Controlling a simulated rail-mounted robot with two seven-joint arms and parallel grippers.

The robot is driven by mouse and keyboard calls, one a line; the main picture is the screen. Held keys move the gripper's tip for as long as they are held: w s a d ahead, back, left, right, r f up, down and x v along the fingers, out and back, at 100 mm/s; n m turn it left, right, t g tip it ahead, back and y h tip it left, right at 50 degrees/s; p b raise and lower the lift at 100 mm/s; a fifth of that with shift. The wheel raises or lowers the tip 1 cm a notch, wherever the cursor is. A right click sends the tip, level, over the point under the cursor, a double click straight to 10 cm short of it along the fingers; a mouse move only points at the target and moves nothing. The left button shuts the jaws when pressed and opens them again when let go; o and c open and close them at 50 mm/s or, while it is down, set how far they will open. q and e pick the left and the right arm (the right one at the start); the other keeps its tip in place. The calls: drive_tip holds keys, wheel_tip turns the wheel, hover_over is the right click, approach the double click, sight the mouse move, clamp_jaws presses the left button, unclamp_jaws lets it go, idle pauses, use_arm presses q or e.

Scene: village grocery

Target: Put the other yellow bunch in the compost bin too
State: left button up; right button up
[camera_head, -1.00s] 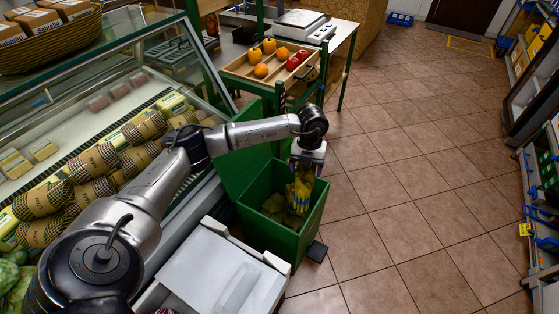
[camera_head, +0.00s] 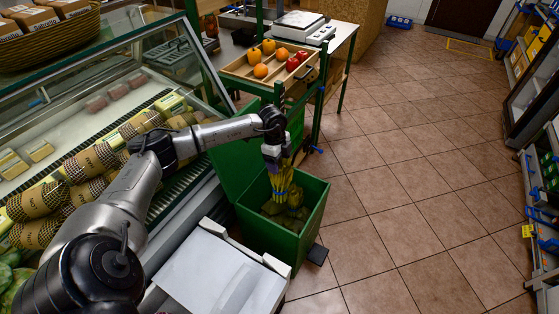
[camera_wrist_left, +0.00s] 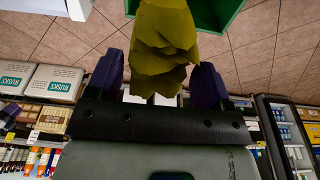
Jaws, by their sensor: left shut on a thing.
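My left gripper (camera_head: 277,162) is shut on a yellow bunch (camera_head: 282,182), which hangs down from the fingers over the open compost bin. In the left wrist view the yellow leafy bunch (camera_wrist_left: 165,48) sits between the two dark fingers. The compost bin (camera_head: 262,238) is a green box with its lid raised at the back left. Dull yellow-green leafy matter (camera_head: 288,214) lies inside it. I cannot tell whether the bunch's lower end touches it. A corner of green shows at the top of the left wrist view (camera_wrist_left: 228,12). My right gripper is not in view.
A wooden tray (camera_head: 245,76) with oranges, red fruit and yellow peppers stands behind the bin, near a scale (camera_head: 300,24). A glass display counter (camera_head: 90,110) lies left. A white-topped unit (camera_head: 222,275) stands in front. Tiled floor (camera_head: 420,200) at right is clear.

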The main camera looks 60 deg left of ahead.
use_arm(q)
drive_tip(key=shift+f+b, duration=2.15)
drive_tip(key=shift+f, duration=0.15)
drive_tip(key=shift+f+b, duration=0.35)
drive_tip(key=shift+f, duration=0.9)
drive_tip(key=shift+f+b, duration=1.55)
drive_tip(key=shift+f, duration=2.75)
drive_tip(key=shift+f+b, duration=0.95)
drive_tip(key=shift+f, duration=1.5)
wheel_tip(320, 180, down, 11)
drive_tip(key=b, duration=0.5)
drive_tip(key=shift+r, duration=0.2)
drive_tip(key=shift+f, duration=0.1)
drive_tip(key=o, duration=1.5)
drive_tip(key=shift+c, duration=0.2)
